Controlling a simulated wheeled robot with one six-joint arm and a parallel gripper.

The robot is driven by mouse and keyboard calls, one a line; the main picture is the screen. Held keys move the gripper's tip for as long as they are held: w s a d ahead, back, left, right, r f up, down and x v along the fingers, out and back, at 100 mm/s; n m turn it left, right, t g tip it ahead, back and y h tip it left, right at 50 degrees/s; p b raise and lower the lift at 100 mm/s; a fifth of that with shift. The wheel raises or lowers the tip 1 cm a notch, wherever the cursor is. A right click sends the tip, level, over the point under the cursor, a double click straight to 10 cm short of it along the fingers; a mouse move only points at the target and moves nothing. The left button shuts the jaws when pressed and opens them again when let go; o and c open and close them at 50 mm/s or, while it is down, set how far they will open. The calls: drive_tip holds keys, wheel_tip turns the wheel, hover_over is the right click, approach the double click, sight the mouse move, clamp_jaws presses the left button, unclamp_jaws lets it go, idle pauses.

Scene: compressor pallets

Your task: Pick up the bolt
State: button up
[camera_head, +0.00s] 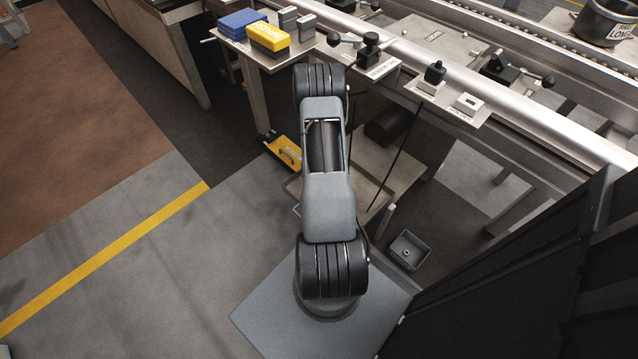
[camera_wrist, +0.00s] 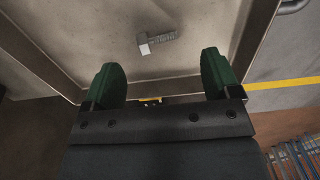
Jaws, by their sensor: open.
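In the wrist view, a small grey ridged piece with a pale blocky end, which looks like the bolt (camera_wrist: 157,42), lies on a light, worn surface with a raised rim (camera_wrist: 240,45). My gripper (camera_wrist: 161,62) has two green fingers spread wide apart, with nothing between them. The bolt appears beyond the fingertips, roughly midway between them, and is not touched. In the head view my gripper is hidden behind my arm, and I cannot make out the bolt.
A side table (camera_head: 272,60) holds a yellow box (camera_head: 268,40), a blue stack (camera_head: 242,22) and grey blocks. A steel rail with clamps runs along the right. A small grey bin (camera_head: 409,251) stands lower right. Open floor lies left, with a yellow line (camera_head: 110,255).

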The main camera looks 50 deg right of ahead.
wheel_tip(320, 180, down, 5)
drive_tip(key=shift+d+r+b, duration=0.15)
drive_tip(key=shift+b, duration=0.9)
drive_tip(key=c, duration=1)
